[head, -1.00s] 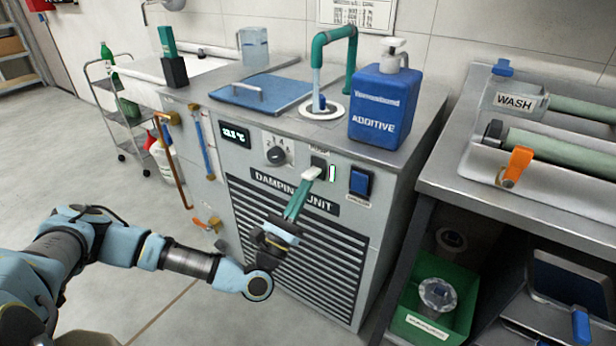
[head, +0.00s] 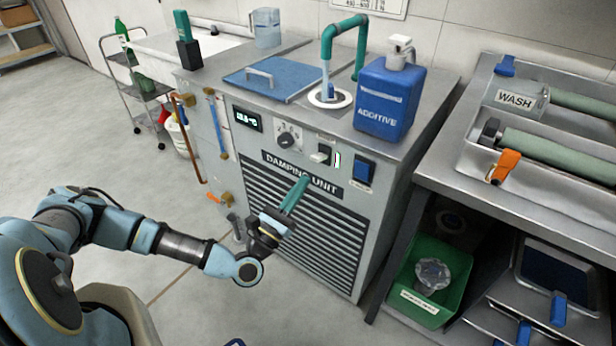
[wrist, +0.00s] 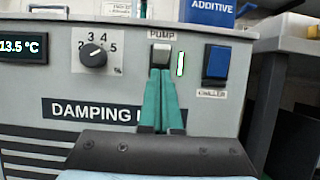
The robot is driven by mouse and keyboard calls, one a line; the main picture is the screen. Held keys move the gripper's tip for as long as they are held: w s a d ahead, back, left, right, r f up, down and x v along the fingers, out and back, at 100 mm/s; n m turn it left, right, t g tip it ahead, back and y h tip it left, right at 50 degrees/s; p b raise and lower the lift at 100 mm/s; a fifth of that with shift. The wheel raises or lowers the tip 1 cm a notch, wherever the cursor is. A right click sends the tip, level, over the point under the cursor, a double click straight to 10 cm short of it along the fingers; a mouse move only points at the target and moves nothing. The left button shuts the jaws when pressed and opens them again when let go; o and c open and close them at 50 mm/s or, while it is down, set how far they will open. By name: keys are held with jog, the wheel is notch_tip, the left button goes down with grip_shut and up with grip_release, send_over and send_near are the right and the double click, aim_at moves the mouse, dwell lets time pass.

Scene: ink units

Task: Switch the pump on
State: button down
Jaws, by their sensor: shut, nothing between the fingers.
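The pump switch (head: 321,154) is a pale rocker in a dark surround on the damping unit's front (head: 250,190). It also shows under the PUMP label in the wrist view (wrist: 160,52). A narrow bar light (wrist: 180,64) right of it is lit green. My gripper (head: 304,181) has green fingers, shut and empty, below and in front of the switch and apart from it. In the wrist view the fingertips (wrist: 161,72) overlap the switch's lower edge. A pale blue stream (head: 325,76) runs from the green spout (head: 343,27).
The blue chiller switch (head: 363,172) is right of the pump switch, and the numbered dial (head: 286,140) is left. A blue additive bottle (head: 385,100) stands on top. The sink bench (head: 450,180) is at right. Pipes (head: 190,140) run along the unit's left side.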

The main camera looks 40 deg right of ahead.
jog(key=b+v, duration=0.1)
jog(key=v, duration=0.5)
jog(key=shift+a, duration=0.25)
jog(key=s+a+r+m+g+y, duration=0.1)
jog(key=a+r+m+g+y, duration=0.2)
jog(key=a+m+g+y, duration=0.6)
jog(key=s+a+r+m+g+y, duration=0.1)
jog(key=a+r+m+g+y, duration=0.3)
jog(key=a+m+g+y, duration=0.45)
jog(key=w+a+r+m+t+y, duration=0.2)
jog(key=w+a+r+t, duration=0.4)
jog(key=a, duration=0.3)
jog(key=w+a+r+m+t+y+p, duration=0.1)
jog(key=w+a+r+m+t+y, duration=0.1)
jog(key=w+a+r+t, duration=0.4)
notch_tip(320, 180, up, 3)
jog(key=a+t, duration=0.1)
jog(key=a, duration=0.1)
jog(key=shift+w+a+m+p, duration=0.3)
jog(key=shift+w+a+m, duration=0.05)
jog(key=shift+y, duration=0.25)
